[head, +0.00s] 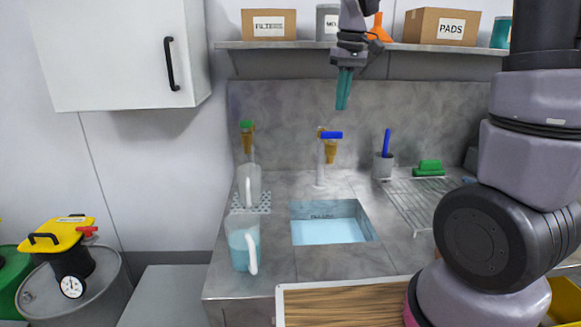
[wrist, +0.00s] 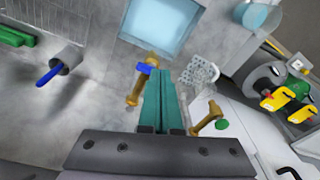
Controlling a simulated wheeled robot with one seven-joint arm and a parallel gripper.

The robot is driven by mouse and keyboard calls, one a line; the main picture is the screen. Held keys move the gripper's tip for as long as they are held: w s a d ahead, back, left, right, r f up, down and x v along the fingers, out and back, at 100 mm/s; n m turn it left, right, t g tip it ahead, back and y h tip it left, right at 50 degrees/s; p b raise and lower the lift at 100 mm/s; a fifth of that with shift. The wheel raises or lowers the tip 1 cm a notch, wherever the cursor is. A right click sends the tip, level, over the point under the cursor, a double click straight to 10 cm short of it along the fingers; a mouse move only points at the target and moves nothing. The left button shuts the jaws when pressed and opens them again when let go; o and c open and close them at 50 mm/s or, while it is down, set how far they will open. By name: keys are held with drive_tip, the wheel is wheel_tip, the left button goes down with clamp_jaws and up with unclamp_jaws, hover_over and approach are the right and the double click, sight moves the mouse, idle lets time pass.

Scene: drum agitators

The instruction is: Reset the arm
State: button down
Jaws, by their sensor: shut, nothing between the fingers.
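My gripper (head: 344,89) is in the air above the back of the sink counter, in front of the shelf, with its teal fingers pointing down. The fingers are together and empty. They also show in the wrist view (wrist: 167,80), between a brass tap with a blue handle (head: 331,146) and a brass tap with a green handle (head: 247,136). The gripper is above the blue-handled tap and apart from it. My arm fills the right of the head view.
A sink basin (head: 330,230) holds pale blue liquid. Two clear jugs (head: 242,243) (head: 249,185) stand left of it. A shelf (head: 290,45) with boxes is behind my gripper. A wall cabinet (head: 125,60) hangs left. A drum with a yellow-topped unit (head: 65,240) stands lower left.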

drive_tip(key=s+d+r+m+t, duration=0.3)
drive_tip(key=s+m, duration=0.1)
drive_tip(key=s, duration=0.5)
drive_tip(key=s+d+r+m+t+y, duration=0.1)
drive_tip(key=s+d+r+m+t, duration=0.2)
drive_tip(key=s, duration=0.6)
drive_tip(key=shift+s+d+r+m, duration=0.2)
drive_tip(key=shift+d+m, duration=0.3)
drive_tip(key=shift+m, duration=0.2)
